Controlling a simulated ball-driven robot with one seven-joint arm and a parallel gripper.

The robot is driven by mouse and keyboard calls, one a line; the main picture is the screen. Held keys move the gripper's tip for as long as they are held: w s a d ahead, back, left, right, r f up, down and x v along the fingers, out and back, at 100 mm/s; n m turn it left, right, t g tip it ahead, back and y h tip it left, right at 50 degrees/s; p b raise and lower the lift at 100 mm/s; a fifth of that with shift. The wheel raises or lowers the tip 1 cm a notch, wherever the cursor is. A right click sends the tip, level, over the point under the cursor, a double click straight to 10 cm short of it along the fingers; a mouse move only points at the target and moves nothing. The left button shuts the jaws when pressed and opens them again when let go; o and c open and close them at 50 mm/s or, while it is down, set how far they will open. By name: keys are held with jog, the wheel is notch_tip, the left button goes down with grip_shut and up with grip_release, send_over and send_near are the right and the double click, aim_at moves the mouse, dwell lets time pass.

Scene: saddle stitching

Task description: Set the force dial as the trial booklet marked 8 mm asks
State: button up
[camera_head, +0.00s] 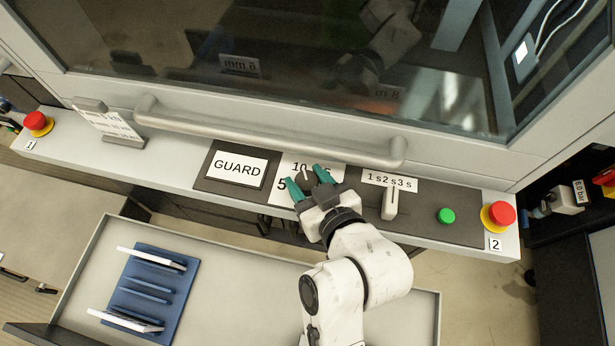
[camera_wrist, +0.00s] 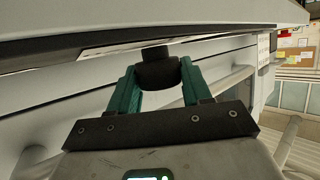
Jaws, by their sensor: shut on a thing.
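My gripper (camera_head: 309,183) is over the control shelf, at the force dial's white scale plate (camera_head: 334,171), where parts of "10" and "5" show. In the wrist view its two green fingers (camera_wrist: 158,88) are shut on a dark round knob, the force dial (camera_wrist: 158,70). In the head view the gripper hides most of the dial and part of its scale, so I cannot read its setting. White booklets (camera_head: 140,258) stand in a blue rack (camera_head: 165,301) at the lower left; no marking is readable on them.
A grey handle bar (camera_head: 270,135) runs just behind the dial. A GUARD plate (camera_head: 239,168) lies left; a 1s2s3s lever (camera_head: 390,204), a green button (camera_head: 446,216) and red buttons (camera_head: 502,214) (camera_head: 36,121) are on the shelf. The grey tray (camera_head: 240,290) has free room.

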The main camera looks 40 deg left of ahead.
jog(key=shift+w+n+g, duration=0.1)
jog(key=shift+n+g, duration=0.4)
jog(key=shift+g, duration=0.1)
jog(key=o, duration=1)
jog(key=shift+a, duration=0.1)
jog(key=b+v, duration=0.2)
jog(key=v, duration=0.9)
jog(key=shift+f+b, duration=0.2)
jog(key=shift+b, duration=0.1)
